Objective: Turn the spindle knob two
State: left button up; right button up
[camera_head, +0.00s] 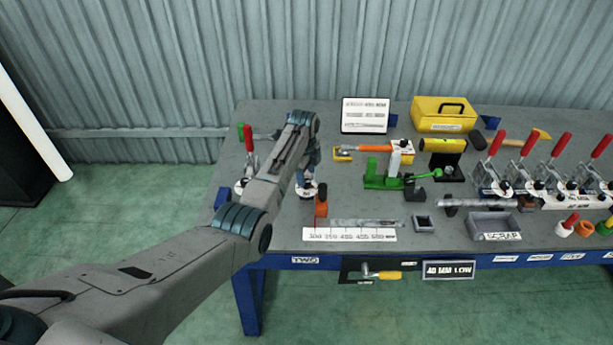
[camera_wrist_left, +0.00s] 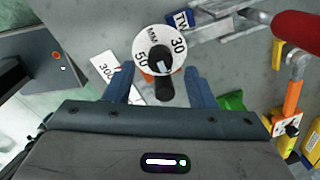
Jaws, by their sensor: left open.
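A round white dial (camera_wrist_left: 152,38) marked 30, 50 and MM shows in the left wrist view, with a black pointer knob (camera_wrist_left: 160,60) at its centre. A blue tag reading TW, partly cut off (camera_wrist_left: 181,19), lies beside it. My left gripper (camera_wrist_left: 160,75) is open, with one blue finger on each side of the knob's lower part; I cannot tell if they touch it. In the head view my left gripper (camera_head: 308,182) points down over a white dial (camera_head: 317,191) on the bench, and my arm hides part of it. My right gripper is not in view.
A red-handled clamp (camera_head: 249,150) stands left of my arm, and a red handle (camera_wrist_left: 297,30) is close in the wrist view. An orange block (camera_head: 321,204), a white ruler (camera_head: 350,235) and a green fixture (camera_head: 383,174) are to the right. Several red-handled clamps (camera_head: 497,143) stand further right.

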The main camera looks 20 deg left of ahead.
aim_at(307, 182)
pick_arm(q)
jog(key=shift+w+f, duration=0.15)
jog(key=shift+f, duration=1.35)
jog(key=c, duration=1)
jog(key=shift+o, duration=0.2)
